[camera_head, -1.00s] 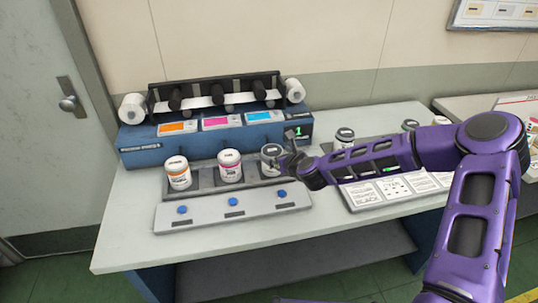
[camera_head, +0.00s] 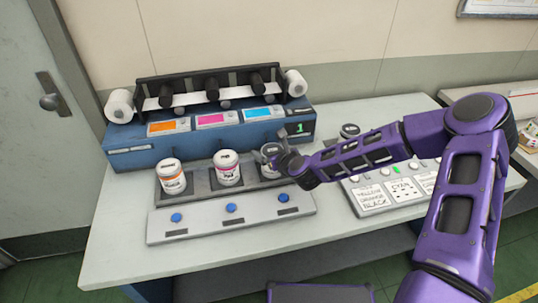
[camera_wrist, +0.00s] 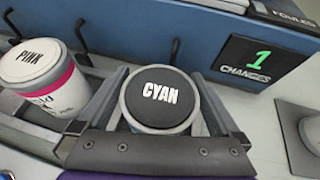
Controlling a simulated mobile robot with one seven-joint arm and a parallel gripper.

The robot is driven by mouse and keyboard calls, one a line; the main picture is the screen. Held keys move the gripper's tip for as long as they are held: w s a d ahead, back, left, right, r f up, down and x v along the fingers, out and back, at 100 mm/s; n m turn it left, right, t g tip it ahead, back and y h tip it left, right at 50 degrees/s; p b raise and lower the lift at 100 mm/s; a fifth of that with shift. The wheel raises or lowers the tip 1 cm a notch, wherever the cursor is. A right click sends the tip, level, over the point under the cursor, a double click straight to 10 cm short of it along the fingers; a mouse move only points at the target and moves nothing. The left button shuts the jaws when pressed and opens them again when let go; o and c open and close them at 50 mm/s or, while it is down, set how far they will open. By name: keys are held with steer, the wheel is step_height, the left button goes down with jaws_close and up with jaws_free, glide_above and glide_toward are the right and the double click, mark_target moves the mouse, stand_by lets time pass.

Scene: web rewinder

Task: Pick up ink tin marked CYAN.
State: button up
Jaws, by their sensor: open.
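The ink tin marked CYAN (camera_wrist: 160,96) has a black lid with white lettering and stands upright in the wrist view. In the head view it is the right-hand tin (camera_head: 268,172) in the grey rack, partly hidden by my gripper. My gripper (camera_wrist: 158,100) is open, with one finger on each side of the tin. In the head view my gripper (camera_head: 272,155) is at the tin's top. I cannot tell whether the fingers touch it.
The PINK tin (camera_wrist: 38,66) stands left of the CYAN tin, and an orange-banded tin (camera_head: 171,177) farther left. The blue rewinder (camera_head: 135,151) is close behind, its display (camera_wrist: 256,62) reading "1 CHANGES". Another tin (camera_head: 349,131) stands to the right.

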steer(key=shift+w+a+f, duration=0.15)
steer(key=shift+w, duration=0.15)
steer(key=shift+s, duration=0.1)
steer(key=shift+c, duration=1)
jaws_close()
